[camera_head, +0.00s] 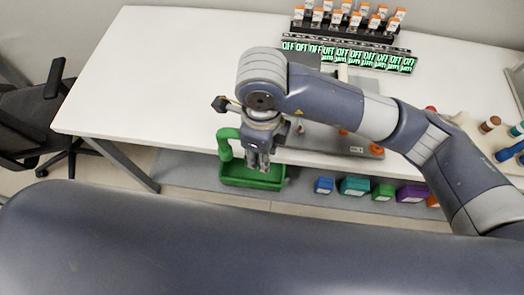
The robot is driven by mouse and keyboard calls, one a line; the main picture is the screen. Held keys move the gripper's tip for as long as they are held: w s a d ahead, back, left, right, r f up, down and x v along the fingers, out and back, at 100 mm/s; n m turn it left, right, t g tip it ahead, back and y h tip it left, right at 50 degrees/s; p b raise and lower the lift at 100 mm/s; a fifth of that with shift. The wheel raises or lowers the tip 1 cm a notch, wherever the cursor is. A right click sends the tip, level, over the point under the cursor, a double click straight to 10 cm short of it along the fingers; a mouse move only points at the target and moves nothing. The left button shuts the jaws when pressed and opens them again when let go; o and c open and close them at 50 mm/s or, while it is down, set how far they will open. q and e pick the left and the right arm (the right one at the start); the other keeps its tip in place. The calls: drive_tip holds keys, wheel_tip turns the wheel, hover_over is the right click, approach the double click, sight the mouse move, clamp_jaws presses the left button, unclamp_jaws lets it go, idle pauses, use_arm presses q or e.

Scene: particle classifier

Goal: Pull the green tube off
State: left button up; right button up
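The green tube (226,143) is a curved piece at the table's front edge, left of my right gripper. Its lower end comes down at the left end of a green open bin (280,184) below the table's edge. Its upper end is partly hidden near the arm's wrist. My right gripper (259,163) hangs pointing down, overlapping the bin in the picture and to the right of the tube, with a visible space between them. The fingers are small and dark here, so I cannot tell whether they are open. My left gripper is not in view.
The white table (170,75) is clear on its left side. Small displays (345,56) and orange-topped items (350,20) stand at the back. Colored boxes (354,186) sit on the lower shelf. A black chair (50,110) stands left. Bottles (491,124) stand right.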

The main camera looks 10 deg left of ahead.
drive_tip(key=shift+r+p, duration=0.6)
drive_tip(key=shift+r, duration=0.9)
drive_tip(key=shift+r+p, duration=0.85)
drive_tip(key=shift+r, duration=0.7)
